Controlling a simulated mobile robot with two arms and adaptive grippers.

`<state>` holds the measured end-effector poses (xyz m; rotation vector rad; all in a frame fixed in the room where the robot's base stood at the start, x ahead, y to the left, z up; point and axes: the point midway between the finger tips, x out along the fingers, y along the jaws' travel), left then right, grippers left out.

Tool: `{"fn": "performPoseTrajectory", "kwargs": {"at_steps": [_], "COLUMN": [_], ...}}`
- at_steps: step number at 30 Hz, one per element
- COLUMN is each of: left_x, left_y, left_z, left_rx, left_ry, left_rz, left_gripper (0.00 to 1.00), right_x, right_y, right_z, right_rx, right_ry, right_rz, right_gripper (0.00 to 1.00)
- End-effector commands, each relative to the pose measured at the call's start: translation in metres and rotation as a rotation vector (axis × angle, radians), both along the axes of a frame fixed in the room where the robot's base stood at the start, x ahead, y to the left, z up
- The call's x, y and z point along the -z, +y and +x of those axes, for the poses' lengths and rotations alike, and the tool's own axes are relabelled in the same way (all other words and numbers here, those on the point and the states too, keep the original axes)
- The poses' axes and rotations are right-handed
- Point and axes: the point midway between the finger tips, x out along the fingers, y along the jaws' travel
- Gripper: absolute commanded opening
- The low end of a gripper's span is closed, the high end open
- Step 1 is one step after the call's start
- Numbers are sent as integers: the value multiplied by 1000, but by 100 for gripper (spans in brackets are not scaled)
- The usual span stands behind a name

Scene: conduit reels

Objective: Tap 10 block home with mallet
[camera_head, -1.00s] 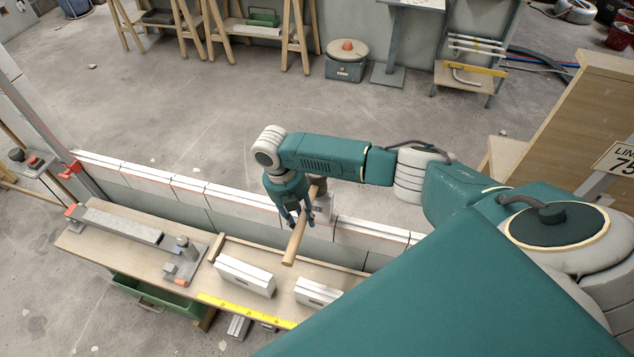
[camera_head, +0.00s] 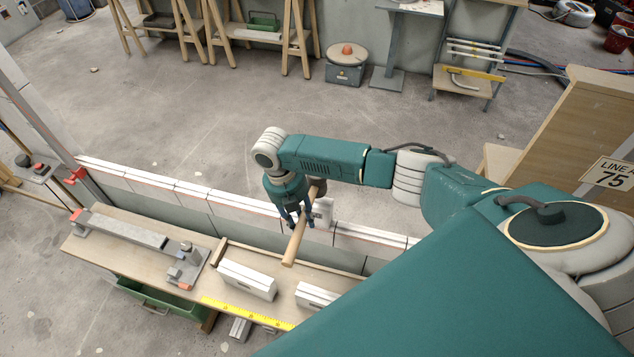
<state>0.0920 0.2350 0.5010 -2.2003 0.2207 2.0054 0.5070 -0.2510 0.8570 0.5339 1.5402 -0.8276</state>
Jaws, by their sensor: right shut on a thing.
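My right gripper (camera_head: 298,218) is shut on the wooden handle of the mallet (camera_head: 296,242), above the low wall. The handle slants down toward the bench; the mallet's dark head is partly hidden by the gripper. A white block (camera_head: 323,212) stands up just behind and to the right of the gripper, at the wall's top course. I cannot tell whether the mallet touches it, and no number is readable on it. The low wall of white-topped blocks (camera_head: 190,193) runs across the view with a red line along it. My left gripper is out of view.
The bench (camera_head: 140,262) in front of the wall holds two loose white blocks (camera_head: 247,280), a yellow measuring strip (camera_head: 245,312) and a long grey metal fixture (camera_head: 125,230). A green drawer (camera_head: 155,297) hangs open below.

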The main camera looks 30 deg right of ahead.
Motion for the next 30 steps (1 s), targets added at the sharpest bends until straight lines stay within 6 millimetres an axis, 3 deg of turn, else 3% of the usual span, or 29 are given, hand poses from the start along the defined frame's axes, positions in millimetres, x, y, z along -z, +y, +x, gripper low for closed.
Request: {"fn": "performPoseTrajectory", "kwargs": {"at_steps": [10,17,18,25,30], "left_x": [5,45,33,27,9], "left_y": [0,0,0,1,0], "left_z": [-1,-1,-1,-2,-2], "left_rx": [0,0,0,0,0], "left_ry": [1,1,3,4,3], "left_rz": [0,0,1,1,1], "left_gripper": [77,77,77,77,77], "right_x": [6,60,46,40,22], "right_y": [0,0,0,-1,0], "right_z": [1,0,2,1,1], "right_rx": [1,0,-1,-1,0], "right_ry": [-2,-1,-4,-3,-3], "right_rz": [-1,-1,0,-2,0], "right_gripper": [0,0,0,0,0]}}
